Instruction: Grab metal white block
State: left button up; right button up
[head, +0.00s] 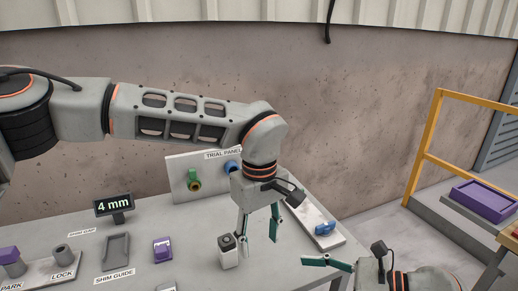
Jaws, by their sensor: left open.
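A small white metal block (229,257) with a dark top stands upright on the grey table near its front edge. My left gripper (259,233) hangs down from above with its two teal fingers spread apart and nothing between them. The block is just left of and slightly below its left finger; I cannot tell whether they touch. My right gripper (326,262) shows at the lower right, pointing left, partly cut off by the bottom edge, and how far its fingers are apart is unclear.
A trial panel (184,182) with green and blue fittings stands behind. A white plate with a blue part (325,228) lies at the right. A 4 mm display (114,205), grey shim guide (115,250) and purple block (162,250) are at the left. A yellow rail (428,137) stands beyond.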

aim_at(229, 260)
jog(key=k+l, duration=0.55)
jog(key=l, duration=0.3)
jog(key=k+l, duration=0.55)
jog(key=l, duration=0.3)
